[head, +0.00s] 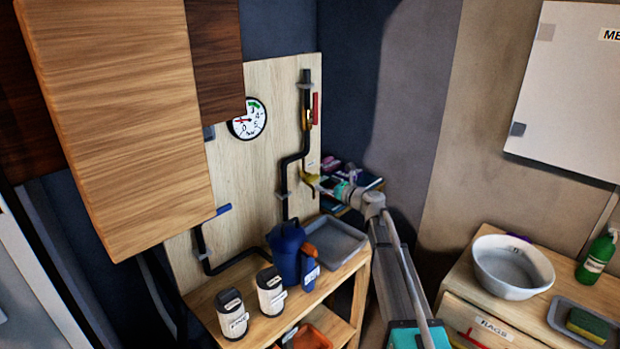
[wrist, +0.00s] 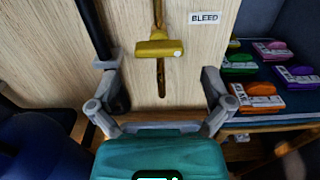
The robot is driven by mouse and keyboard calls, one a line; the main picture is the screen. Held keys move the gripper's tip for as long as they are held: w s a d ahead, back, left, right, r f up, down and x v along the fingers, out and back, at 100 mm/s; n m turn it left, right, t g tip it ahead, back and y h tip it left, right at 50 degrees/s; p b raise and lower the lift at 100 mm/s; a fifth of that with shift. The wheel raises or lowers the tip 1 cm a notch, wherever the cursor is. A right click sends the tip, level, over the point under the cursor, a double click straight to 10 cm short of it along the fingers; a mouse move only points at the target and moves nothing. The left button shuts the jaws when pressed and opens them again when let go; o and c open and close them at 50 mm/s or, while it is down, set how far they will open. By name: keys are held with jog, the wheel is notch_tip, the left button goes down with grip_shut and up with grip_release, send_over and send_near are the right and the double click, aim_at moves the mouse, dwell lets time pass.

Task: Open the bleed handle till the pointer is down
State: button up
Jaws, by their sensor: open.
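The yellow bleed handle (wrist: 158,49) sits crosswise on a thin brass pipe, below and left of the BLEED label (wrist: 205,18) in the wrist view. It also shows small beside my gripper in the head view (head: 309,178). My gripper (wrist: 163,90) is open and empty, its fingers spread left and right, just below the handle and not touching it. The pipe's lower end hangs between the fingers. The round gauge (head: 247,119) on the wooden board has a red pointer that lies roughly level, toward the left.
A black pipe (wrist: 96,30) runs close by the left finger. Coloured packs (wrist: 260,96) lie on a shelf at right. A blue jug (head: 286,250), a grey tray (head: 333,243) and labelled canisters (head: 232,313) stand on the bench below. A wooden cabinet (head: 120,120) hangs at left.

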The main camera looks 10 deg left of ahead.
aim_at(316, 178)
jog(key=shift+x, duration=2.95)
